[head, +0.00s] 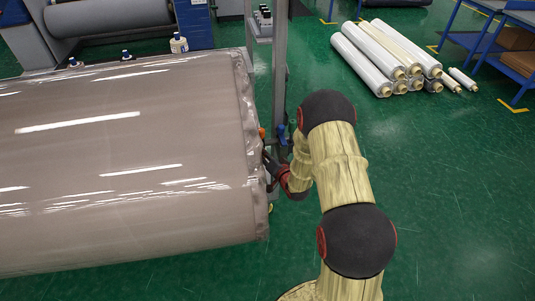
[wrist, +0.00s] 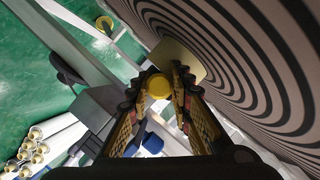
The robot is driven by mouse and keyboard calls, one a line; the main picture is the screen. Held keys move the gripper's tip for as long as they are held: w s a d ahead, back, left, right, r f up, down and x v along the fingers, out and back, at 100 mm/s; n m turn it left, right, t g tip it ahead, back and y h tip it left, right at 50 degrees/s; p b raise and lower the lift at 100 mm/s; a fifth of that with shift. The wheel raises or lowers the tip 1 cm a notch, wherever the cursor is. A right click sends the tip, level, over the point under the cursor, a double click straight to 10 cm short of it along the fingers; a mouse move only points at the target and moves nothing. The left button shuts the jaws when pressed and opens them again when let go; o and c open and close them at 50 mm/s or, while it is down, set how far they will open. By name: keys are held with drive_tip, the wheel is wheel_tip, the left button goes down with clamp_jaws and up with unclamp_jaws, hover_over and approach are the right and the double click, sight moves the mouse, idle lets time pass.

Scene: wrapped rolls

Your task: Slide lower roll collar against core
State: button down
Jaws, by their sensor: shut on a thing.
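The big roll (head: 125,160) in clear wrap fills the left of the head view. Its spiral-layered end (wrist: 250,75) fills the right of the wrist view. My gripper (wrist: 164,75) has its two fingers on either side of a round yellow piece (wrist: 158,87), shut on it. I cannot tell whether this piece is part of the collar. A flat tan piece (wrist: 178,58) shows just beyond the fingertips, close to the roll's end; its contact with the core is hidden. In the head view my gripper (head: 269,160) is at the roll's right end, partly hidden.
A grey upright post (head: 279,60) stands beside the roll's end, with a blue part (head: 283,135) and an orange part (head: 262,133) near my gripper. Several wrapped rolls (head: 385,60) lie on the floor behind. Blue tables (head: 500,40) stand at the far right. The green floor (head: 450,190) at right is clear.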

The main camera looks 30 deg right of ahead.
drive_tip(key=shift+a, duration=0.2)
drive_tip(key=c, duration=1.8)
unclamp_jaws()
drive_tip(key=shift+a, duration=0.1)
drive_tip(key=shift+c, duration=0.2)
drive_tip(key=shift+s+r, duration=0.15)
drive_tip(key=shift+s, duration=0.2)
drive_tip(key=v, duration=1.1)
drive_tip(key=shift+s, duration=0.1)
